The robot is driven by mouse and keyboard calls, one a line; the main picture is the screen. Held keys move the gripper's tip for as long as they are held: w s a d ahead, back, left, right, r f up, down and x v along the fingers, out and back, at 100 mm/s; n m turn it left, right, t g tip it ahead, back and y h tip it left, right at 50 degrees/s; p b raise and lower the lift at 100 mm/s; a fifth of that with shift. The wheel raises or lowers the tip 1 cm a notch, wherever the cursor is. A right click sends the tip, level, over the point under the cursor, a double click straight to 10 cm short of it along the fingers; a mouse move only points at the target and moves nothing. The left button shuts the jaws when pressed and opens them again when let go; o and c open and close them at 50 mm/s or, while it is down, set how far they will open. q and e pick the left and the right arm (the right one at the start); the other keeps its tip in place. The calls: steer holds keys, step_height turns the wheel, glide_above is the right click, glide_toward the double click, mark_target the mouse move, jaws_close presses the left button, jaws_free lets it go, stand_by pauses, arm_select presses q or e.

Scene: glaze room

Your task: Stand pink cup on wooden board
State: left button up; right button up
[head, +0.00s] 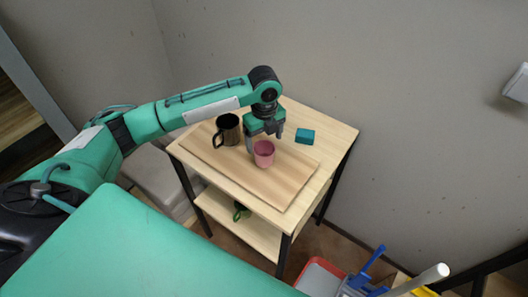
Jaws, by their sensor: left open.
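The pink cup (264,155) stands upright on the wooden board (285,187), near the board's middle. The board lies flat on top of a small wooden table. My left gripper (264,139) is open just above and behind the cup, pointing down. One finger is close to the cup's left rim; I cannot tell whether it touches. My right gripper is not in view.
A dark mug (228,130) stands left of the cup, close to my left gripper. A teal block (305,136) lies to the right on the table (336,133). A lower shelf (240,225) holds a small green item. Cleaning tools stand on the floor at the lower right.

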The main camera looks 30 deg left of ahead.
arm_select(q)
step_height(320, 180, up, 5)
steer(key=shift+b, duration=0.45)
stand_by(0.3)
